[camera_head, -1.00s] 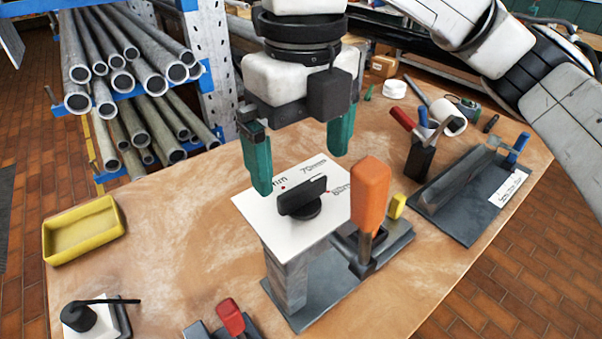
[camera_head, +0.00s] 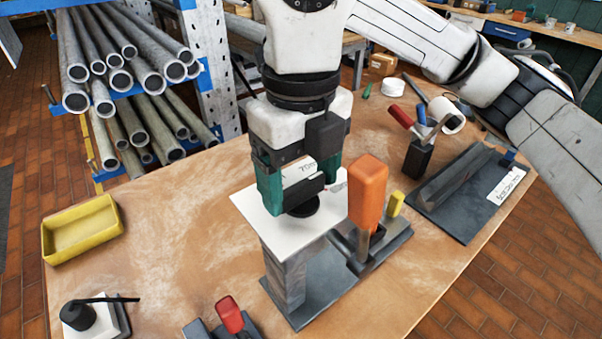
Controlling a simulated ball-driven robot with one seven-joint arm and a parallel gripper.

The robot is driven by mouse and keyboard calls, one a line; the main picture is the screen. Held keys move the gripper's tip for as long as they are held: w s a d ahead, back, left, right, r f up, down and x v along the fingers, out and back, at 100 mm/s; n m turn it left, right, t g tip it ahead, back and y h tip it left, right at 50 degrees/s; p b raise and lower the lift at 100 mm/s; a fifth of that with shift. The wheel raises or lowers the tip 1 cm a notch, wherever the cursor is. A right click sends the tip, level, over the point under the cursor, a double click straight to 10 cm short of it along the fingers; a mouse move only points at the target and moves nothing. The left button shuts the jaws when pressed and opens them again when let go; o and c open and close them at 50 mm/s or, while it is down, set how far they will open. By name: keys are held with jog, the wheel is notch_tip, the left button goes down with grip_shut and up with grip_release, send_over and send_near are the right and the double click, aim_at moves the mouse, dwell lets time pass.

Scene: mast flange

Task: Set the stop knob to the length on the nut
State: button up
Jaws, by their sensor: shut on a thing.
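The black stop knob (camera_head: 303,194) sits on a white plate (camera_head: 262,223) with printed length marks, on top of a grey post. My gripper (camera_head: 300,193) has come down over the plate, its green fingers shut on the knob's bar from both sides. Part of a "70" mark shows between the fingers; the other marks are mostly hidden. I cannot make out a nut. A white label (camera_head: 507,185) lies on the dark fixture at the right, its writing too small to read surely.
An orange-handled clamp (camera_head: 368,190) stands close to the right of the plate, with a yellow piece (camera_head: 396,203) beyond it. A yellow tray (camera_head: 83,229) is at the left. A red-handled tool (camera_head: 230,314) lies in front. The bench between tray and plate is clear.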

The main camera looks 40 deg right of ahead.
jog(key=c, duration=0.4)
jog(key=shift+f+n+b, duration=0.1)
jog(key=shift+n+b, duration=0.2)
jog(key=shift+b, duration=0.15)
jog(key=shift+f+n+b, duration=0.1)
jog(key=shift+n+b, duration=0.9)
jog(key=shift+b, duration=0.05)
jog(key=n+b, duration=0.3)
jog(key=n, duration=0.1)
jog(key=shift+n, duration=0.3)
jog(key=n+b, duration=0.1)
jog(key=n, duration=0.9)
jog(key=shift+r+b, duration=0.2)
jog(key=shift+b, duration=0.15)
jog(key=shift+n, duration=0.5)
